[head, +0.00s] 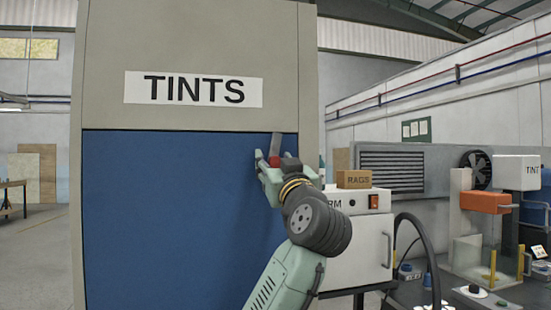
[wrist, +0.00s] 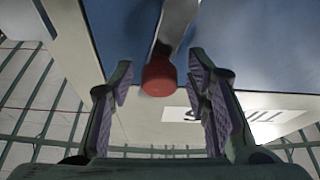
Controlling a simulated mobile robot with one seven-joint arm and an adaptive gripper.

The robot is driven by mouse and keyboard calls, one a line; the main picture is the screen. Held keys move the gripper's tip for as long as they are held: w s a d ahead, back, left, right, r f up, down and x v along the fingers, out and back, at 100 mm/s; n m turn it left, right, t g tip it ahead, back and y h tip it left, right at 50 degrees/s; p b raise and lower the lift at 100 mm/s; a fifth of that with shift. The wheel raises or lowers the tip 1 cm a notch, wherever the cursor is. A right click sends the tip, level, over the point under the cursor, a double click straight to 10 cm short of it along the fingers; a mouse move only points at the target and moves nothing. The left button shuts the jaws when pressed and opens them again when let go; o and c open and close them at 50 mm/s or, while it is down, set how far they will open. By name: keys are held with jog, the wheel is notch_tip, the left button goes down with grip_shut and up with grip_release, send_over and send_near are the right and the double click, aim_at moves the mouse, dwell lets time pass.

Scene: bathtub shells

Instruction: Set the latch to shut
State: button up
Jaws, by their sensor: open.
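The latch (head: 276,144) is a grey lever with a red knob, near the upper right edge of the blue door (head: 180,215) under the TINTS sign. In the head view the lever stands close to upright, its red knob (head: 274,161) at the lower end, partly hidden by my gripper (head: 271,166). In the wrist view the grey lever (wrist: 178,28) runs down to the red knob (wrist: 158,77), which appears between the fingertips of my open gripper (wrist: 161,82). Gaps show on both sides of the knob. How deep it sits between the fingers is unclear.
The grey cabinet frame (head: 309,90) borders the door on the right. A dark hose (head: 430,250) and a cluttered bench lie further right. Open floor shows at left.

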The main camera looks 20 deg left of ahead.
jog(key=shift+c, duration=0.6)
grip_shut()
dwell(0.3)
